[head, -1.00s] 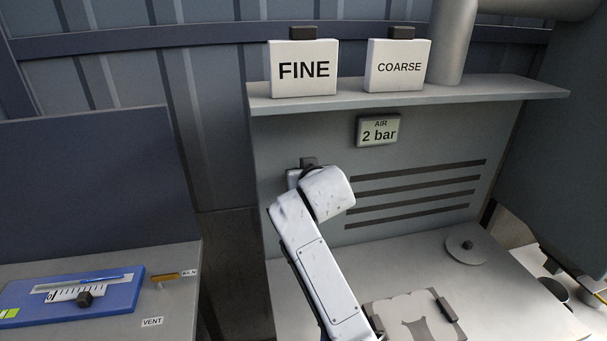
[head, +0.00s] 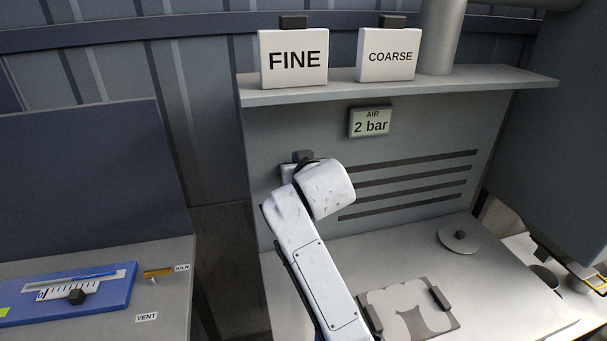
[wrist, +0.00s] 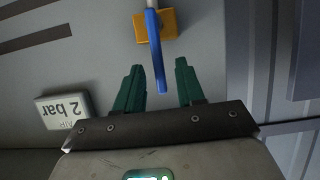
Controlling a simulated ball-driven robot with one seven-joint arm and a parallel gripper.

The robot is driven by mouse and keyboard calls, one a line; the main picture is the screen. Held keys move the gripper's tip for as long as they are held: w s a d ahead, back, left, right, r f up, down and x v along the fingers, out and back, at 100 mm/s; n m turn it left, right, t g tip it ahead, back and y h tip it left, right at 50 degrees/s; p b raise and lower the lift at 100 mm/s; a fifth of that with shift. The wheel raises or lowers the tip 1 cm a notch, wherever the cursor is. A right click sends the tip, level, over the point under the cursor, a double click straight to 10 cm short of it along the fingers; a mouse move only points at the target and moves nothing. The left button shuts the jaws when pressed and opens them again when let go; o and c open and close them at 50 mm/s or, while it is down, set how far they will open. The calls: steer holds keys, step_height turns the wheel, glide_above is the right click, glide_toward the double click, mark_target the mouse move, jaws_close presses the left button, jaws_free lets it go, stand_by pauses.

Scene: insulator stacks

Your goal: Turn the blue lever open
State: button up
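The blue lever (wrist: 157,55) shows in the wrist view as a narrow blue bar. Its far end meets an orange block (wrist: 168,25) on the grey panel. My gripper (wrist: 158,76) has two green fingers, spread apart. In the wrist view the lever's near end lies between the fingers, with gaps on both sides and no visible contact. In the head view my white arm hides the lever and the fingers.
The "AIR 2 bar" sign (head: 370,122) is on the panel, and also in the wrist view (wrist: 64,110). Above, a shelf (head: 400,91) holds the FINE box (head: 293,60) and COARSE box (head: 388,54). A blue tray (head: 108,300) lies on the left bench (head: 170,275).

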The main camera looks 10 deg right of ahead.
steer(key=v, duration=0.7)
steer(key=shift+s+b, duration=0.3)
steer(key=shift+b, duration=0.15)
steer(key=s+d+f+g, duration=0.3)
steer(key=s+f, duration=0.6)
steer(key=f, duration=0.1)
steer(key=s+d+f+g, duration=0.3)
steer(key=s+d+f, duration=0.1)
steer(key=s+f, duration=0.6)
steer(key=s+d+f+g, duration=0.3)
steer(key=s+d+f, duration=0.1)
steer(key=s+f, duration=0.5)
steer(key=shift+s+f+m, duration=0.4)
steer(key=shift+f, duration=0.15)
steer(key=s+d+f+g, duration=0.2)
steer(key=s+f+g, duration=0.1)
steer(key=s, duration=1.2)
steer(key=shift+d+f, duration=0.2)
steer(key=shift+f, duration=0.35)
